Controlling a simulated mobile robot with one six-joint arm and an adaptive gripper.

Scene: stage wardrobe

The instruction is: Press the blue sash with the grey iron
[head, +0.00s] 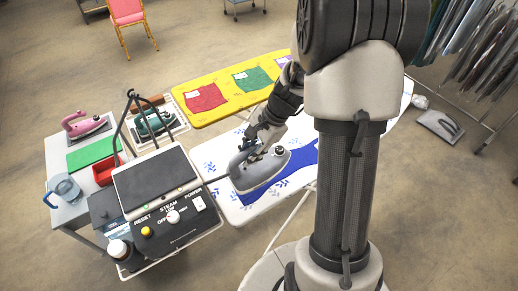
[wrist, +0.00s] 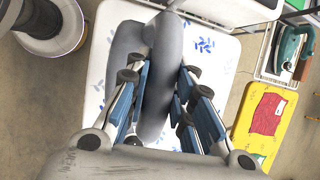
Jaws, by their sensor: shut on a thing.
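The grey iron (head: 265,172) sits at the left part of the white patterned ironing board (head: 222,158), over or against the left end of the blue sash (head: 302,160). Whether its soleplate touches the cloth cannot be told. The sash lies along the board to the right, partly hidden by the iron and my arm. My gripper (head: 256,147) is shut on the iron's handle from above. In the wrist view the blue-padded fingers of my gripper (wrist: 158,105) stand on both sides of the grey handle (wrist: 155,80). The sash does not show clearly there.
A control box (head: 170,222) with a dark rest plate stands left of the board. A yellow board (head: 225,88) with red and green cloths lies behind. Hanging garments (head: 480,45) are at right.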

